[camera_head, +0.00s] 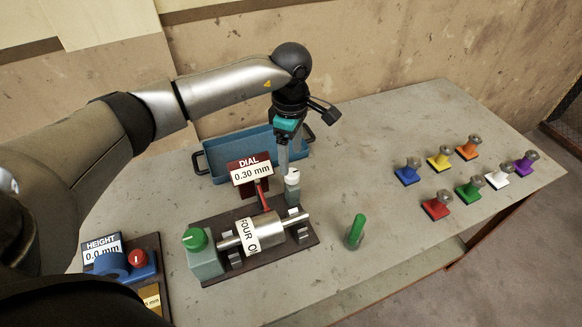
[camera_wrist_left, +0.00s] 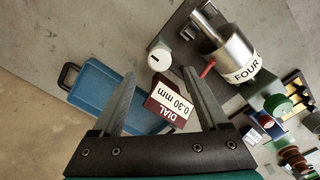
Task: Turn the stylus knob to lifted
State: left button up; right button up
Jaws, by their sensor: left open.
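The likely stylus knob is a white round knob (camera_head: 292,178) with a dark mark, on a grey post beside the dial; it also shows in the left wrist view (camera_wrist_left: 160,57). The dial (camera_head: 250,170) reads 0.30 mm, and a red stylus arm (camera_head: 263,196) reaches from it toward the metal cylinder (camera_head: 262,231). My left gripper (camera_head: 285,167) is open and empty, pointing down over the knob. In the left wrist view the knob lies just beyond the fingertips (camera_wrist_left: 159,73), apart from them. My right gripper is out of view.
A blue tray (camera_head: 215,157) stands behind the dial. A green knob (camera_head: 195,238) is at the cylinder's left end. A green upright peg (camera_head: 356,231) stands to the right. A height gauge (camera_head: 104,249) reads 0.0 mm.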

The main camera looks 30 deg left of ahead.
aim_at(291, 173)
pick_arm(q)
jog(key=shift+f, duration=2.8)
grip_shut()
